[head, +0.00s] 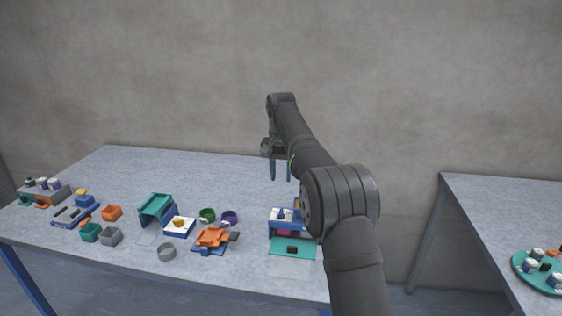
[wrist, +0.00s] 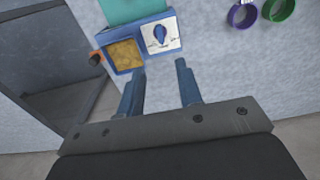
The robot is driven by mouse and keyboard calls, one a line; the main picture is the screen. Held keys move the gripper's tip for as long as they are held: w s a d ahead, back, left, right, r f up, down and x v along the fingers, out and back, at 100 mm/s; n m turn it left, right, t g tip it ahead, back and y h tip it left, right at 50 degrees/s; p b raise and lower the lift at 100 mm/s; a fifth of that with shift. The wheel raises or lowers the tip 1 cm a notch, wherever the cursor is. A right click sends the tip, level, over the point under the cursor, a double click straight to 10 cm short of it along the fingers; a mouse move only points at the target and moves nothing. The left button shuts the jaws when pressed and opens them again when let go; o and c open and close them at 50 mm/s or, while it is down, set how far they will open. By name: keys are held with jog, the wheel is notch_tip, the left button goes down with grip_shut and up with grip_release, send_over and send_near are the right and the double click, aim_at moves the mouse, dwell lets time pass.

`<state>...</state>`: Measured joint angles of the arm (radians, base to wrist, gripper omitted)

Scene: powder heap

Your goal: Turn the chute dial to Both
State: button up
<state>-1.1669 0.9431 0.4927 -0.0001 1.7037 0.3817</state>
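The chute dial is a blue knob (wrist: 160,34) on a white panel (wrist: 173,27) with small marks too small to read. The panel is set in a blue chute unit (wrist: 124,60), beside a compartment of yellow-brown powder (wrist: 122,54). In the head view the blue unit (head: 274,224) stands near the right of the table, partly hidden by my arm. My gripper (head: 280,175) hangs above and behind the unit, fingers pointing down. In the wrist view my gripper (wrist: 161,68) is open and empty, its blue fingers apart and clear of the knob.
A teal plate (head: 290,247) lies in front of the unit. The table's back middle is clear.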

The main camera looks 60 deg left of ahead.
notch_tip(320, 180, up, 4)
send_over(281, 212)
jog(key=shift+r, duration=0.2)
dwell(0.6)
notch_tip(281, 212, down, 18)
jog(key=shift+r, duration=0.25)
dwell(0.4)
